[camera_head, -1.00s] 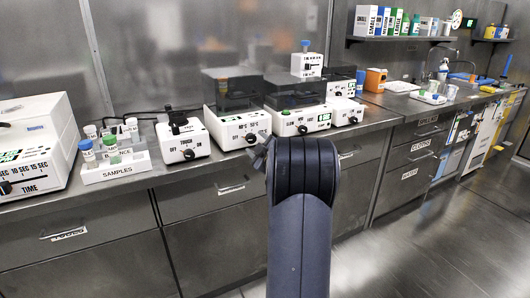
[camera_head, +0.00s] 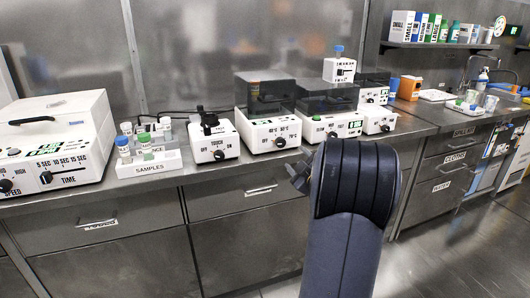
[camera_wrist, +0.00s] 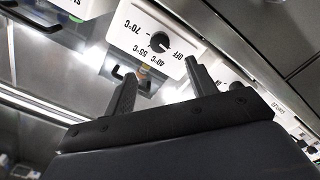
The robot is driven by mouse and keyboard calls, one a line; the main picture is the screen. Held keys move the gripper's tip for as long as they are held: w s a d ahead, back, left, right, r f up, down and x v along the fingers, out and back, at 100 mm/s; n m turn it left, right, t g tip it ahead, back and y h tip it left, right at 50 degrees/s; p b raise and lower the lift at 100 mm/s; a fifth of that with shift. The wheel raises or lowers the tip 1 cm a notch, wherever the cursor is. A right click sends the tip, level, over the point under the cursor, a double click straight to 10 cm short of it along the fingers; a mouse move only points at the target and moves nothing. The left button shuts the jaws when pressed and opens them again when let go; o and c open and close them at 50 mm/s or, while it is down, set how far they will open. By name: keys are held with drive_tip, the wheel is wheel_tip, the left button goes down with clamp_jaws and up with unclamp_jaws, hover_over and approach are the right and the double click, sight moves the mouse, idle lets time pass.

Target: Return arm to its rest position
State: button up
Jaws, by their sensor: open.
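My arm rises at the front right of the head view, a dark blue-grey link with a black rounded joint in front of the bench drawers. My gripper (camera_head: 299,176) shows only partly, at the left of that joint. The wrist view shows my gripper (camera_wrist: 163,88) with its two dark fingers spread apart and nothing between them. Beyond the fingers is a white device with a black knob and temperature marks (camera_wrist: 150,42). The fingers look apart from it, though the distance is hard to tell.
The steel bench (camera_head: 420,122) carries a white timer device (camera_head: 60,140), a samples rack (camera_head: 150,166), a small touch-switch device (camera_head: 213,142) and several white machines with dark lids. A shelf (camera_head: 440,45) holds boxes at the back right. Floor (camera_head: 460,245) is clear at the right.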

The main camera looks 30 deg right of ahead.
sight(282, 144)
drive_tip(key=x, duration=1)
drive_tip(key=shift+w+b, duration=0.15)
drive_tip(key=shift+b, duration=0.2)
drive_tip(key=shift+w, duration=0.25)
drive_tip(key=shift+s, duration=0.1)
